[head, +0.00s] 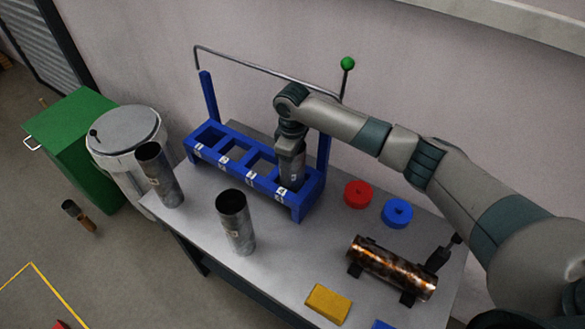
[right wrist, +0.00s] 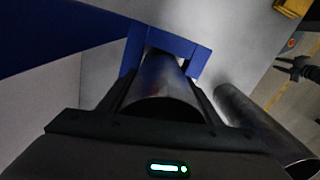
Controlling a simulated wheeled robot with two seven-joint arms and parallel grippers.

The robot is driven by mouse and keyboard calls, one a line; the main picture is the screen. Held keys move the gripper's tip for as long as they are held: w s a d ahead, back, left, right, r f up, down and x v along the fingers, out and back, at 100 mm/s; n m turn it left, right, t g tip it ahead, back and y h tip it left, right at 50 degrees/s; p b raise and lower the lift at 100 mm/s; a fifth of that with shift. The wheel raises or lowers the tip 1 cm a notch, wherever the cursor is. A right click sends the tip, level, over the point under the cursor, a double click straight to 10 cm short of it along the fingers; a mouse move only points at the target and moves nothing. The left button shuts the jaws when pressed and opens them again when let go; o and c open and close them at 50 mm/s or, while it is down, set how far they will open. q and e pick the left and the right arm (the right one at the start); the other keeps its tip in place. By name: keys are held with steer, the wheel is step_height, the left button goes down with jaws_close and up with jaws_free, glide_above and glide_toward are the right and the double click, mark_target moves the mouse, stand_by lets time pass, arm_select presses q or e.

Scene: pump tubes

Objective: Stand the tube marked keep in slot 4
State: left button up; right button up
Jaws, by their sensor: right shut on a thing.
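My right gripper (head: 291,148) is shut on a grey metal tube (head: 292,172) and holds it upright at the right-end slot of the blue rack (head: 225,163). White labels mark the rack's front; the right-end one looks like 4. The tube's lower end appears inside that slot, but its depth is hidden. In the right wrist view the tube (right wrist: 163,85) lies between the fingers, its far end within the blue frame (right wrist: 190,50). A small pale mark on the tube is too small to read. Two other grey tubes (head: 235,222) (head: 160,176) stand on the table.
A scorched copper-coloured tube (head: 393,268) lies on black supports at the right. Red (head: 357,194) and blue (head: 397,213) caps and a yellow block (head: 328,303) lie on the table (head: 285,245). A grey bin (head: 125,135) and green cabinet (head: 75,140) stand left.

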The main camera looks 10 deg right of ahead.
steer(key=shift+f, duration=0.6)
steer(key=o, duration=1.5)
steer(key=shift+f, duration=0.15)
step_height(320, 180, up, 11)
steer(key=b, duration=0.3)
steer(key=shift+r, duration=0.65)
